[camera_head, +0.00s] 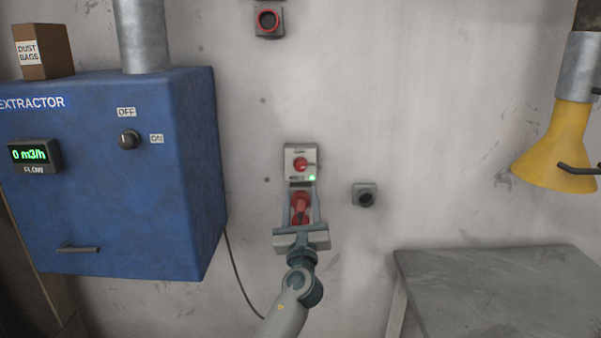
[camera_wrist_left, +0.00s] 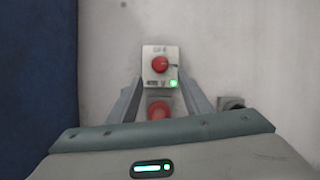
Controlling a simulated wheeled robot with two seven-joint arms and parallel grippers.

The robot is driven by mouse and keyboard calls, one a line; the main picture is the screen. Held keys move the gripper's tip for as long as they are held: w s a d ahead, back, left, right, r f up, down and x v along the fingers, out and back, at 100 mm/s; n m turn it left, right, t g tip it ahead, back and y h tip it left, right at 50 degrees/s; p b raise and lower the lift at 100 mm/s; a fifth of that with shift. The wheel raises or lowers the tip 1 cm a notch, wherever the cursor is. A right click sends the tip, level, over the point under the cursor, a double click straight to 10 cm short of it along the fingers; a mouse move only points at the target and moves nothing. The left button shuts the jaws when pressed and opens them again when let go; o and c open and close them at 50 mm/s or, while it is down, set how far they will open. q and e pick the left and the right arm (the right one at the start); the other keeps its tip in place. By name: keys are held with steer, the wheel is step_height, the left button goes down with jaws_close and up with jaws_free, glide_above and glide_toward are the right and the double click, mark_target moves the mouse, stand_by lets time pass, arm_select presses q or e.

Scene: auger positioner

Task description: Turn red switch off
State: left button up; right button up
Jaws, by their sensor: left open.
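The red switch (camera_head: 300,164) is a round red knob on a pale wall plate with a lit green lamp at its lower right. It also shows in the left wrist view (camera_wrist_left: 160,64), above the gap between the fingers. A second red round part (camera_head: 299,205) sits on the wall just below that plate, partly hidden by my gripper; it also shows in the left wrist view (camera_wrist_left: 158,110). My left gripper (camera_head: 301,190) is open, with its fingers on either side of this lower red part and their tips near the plate's lower edge. I cannot tell whether they touch anything.
A blue extractor (camera_head: 110,200) with a dial and a "0 m3/h" display is on the left. A small grey socket (camera_head: 364,195) is right of the gripper. A red-ringed socket (camera_head: 267,20) is above. A grey table (camera_head: 490,285) and yellow hood (camera_head: 558,150) are at right.

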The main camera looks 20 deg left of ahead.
mark_target(300, 168)
arm_select(q)
steer(key=x, duration=0.9)
steer(key=shift+f+p, duration=0.1)
steer(key=shift+p, duration=0.2)
arm_select(e)
steer(key=s, duration=0.1)
steer(key=s+d, duration=0.1)
steer(key=s, duration=0.1)
steer(key=shift+d+f+g, duration=0.25)
steer(key=shift+g, duration=0.15)
arm_select(q)
steer(key=shift+c, duration=0.7)
arm_select(e)
steer(key=shift+s, duration=0.1)
arm_select(q)
steer(key=c, duration=0.9)
arm_select(e)
steer(key=shift+s, duration=0.1)
